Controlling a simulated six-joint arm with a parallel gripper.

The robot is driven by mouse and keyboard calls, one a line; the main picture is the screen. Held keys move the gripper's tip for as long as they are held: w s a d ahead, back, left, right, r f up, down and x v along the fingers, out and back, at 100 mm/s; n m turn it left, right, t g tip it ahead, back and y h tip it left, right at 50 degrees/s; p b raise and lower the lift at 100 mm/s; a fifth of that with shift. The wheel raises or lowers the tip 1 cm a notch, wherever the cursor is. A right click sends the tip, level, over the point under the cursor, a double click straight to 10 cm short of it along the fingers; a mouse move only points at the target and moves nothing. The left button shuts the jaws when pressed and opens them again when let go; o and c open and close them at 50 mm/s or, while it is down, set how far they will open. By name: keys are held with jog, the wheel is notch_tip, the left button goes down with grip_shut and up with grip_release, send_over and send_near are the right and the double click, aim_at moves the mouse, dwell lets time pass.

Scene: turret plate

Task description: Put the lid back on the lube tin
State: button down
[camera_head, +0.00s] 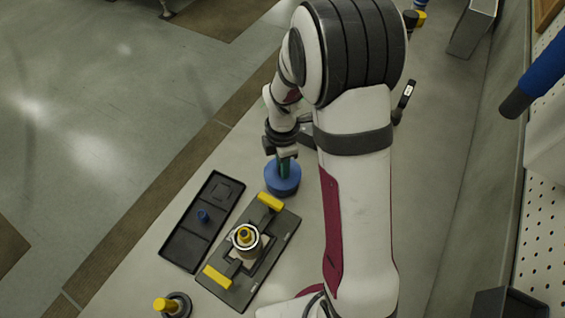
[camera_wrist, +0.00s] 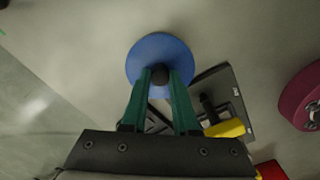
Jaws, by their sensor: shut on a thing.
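A round blue lid (camera_wrist: 160,50) with a dark knob (camera_wrist: 160,75) at its middle fills the upper centre of the wrist view. My gripper (camera_wrist: 160,84) has its green fingers shut on the knob. In the head view, the blue lid (camera_head: 282,186) shows below my gripper (camera_head: 284,168), beyond the dark plate. The blue shape there has some height, but I cannot tell whether a tin is under the lid. No separate open tin is clearly visible; my arm hides part of the bench.
A dark plate (camera_head: 270,262) with yellow handles and a central post stands close to the lid. A black tray (camera_head: 182,247) with a small blue peg (camera_head: 203,215) lies to its left. A yellow-topped piece (camera_head: 166,305) is at the bottom. Bare bench lies left of the lid.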

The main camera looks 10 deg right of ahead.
jog(key=c, duration=0.6)
grip_release()
jog(key=shift+o, duration=0.4)
jog(key=o, duration=0.4)
